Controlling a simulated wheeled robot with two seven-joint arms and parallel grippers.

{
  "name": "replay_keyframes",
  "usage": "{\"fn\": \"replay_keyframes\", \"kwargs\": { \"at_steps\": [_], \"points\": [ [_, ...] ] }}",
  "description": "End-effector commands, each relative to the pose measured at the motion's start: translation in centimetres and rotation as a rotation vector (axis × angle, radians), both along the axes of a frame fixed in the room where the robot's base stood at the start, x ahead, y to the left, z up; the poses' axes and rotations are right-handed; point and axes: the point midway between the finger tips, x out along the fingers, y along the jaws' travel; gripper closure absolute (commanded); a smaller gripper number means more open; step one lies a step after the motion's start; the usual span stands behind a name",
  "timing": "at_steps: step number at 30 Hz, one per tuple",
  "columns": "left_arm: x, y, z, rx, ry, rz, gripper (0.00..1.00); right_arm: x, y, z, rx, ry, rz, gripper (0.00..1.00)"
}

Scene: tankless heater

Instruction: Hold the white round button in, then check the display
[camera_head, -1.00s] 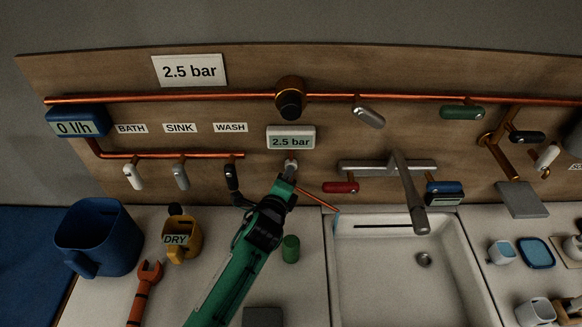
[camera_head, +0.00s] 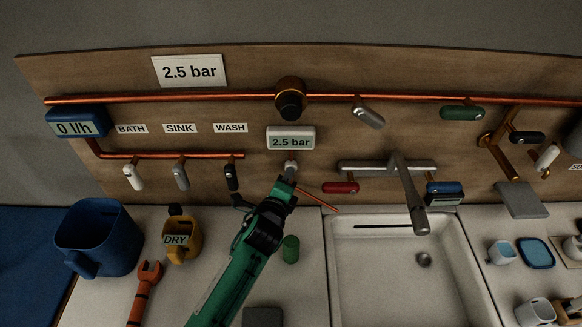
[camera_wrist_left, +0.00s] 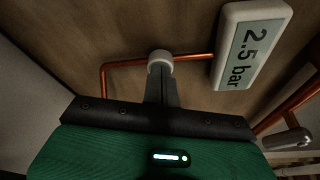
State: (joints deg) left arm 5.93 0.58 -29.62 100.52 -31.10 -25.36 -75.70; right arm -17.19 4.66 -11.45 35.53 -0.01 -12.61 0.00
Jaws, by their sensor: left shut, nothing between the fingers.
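The display (camera_head: 291,138) is a white box on the wooden board reading "2.5 bar"; it also shows turned on its side in the left wrist view (camera_wrist_left: 252,47). The white round button (camera_wrist_left: 160,58) sits below the display, on the copper pipe's line in the left wrist view. My left gripper (camera_head: 290,172) is shut and empty, pointing up at the button from below. In the left wrist view its fingertips (camera_wrist_left: 161,74) overlap the button's lower edge. I cannot tell whether they touch or press it. The fingers hide part of the button. My right gripper is not in view.
A sign (camera_head: 189,70) also reads "2.5 bar", and a blue meter (camera_head: 76,122) reads "0 l/h". Handles hang left of my gripper; a red handle (camera_head: 340,187) and a tap (camera_head: 410,195) are to its right, above the sink (camera_head: 400,290). A green cylinder (camera_head: 290,249) stands below.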

Motion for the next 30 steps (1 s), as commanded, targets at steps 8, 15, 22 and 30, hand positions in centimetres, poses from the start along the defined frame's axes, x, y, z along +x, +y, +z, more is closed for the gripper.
{"fn": "replay_keyframes", "kwargs": {
  "at_steps": [8,15,22,30],
  "points": [
    [-2.9,0.0,0.0,0.0,0.002,0.0,1.0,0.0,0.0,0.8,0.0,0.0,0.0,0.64],
    [-5.0,0.0,0.0,0.0,0.001,0.0,1.0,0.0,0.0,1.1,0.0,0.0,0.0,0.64],
    [-5.5,0.0,0.0,0.0,0.001,0.0,1.0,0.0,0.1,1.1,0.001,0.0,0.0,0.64],
    [-5.9,0.1,-0.1,0.001,0.001,0.0,1.0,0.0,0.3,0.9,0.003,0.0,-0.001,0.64]
  ]
}}
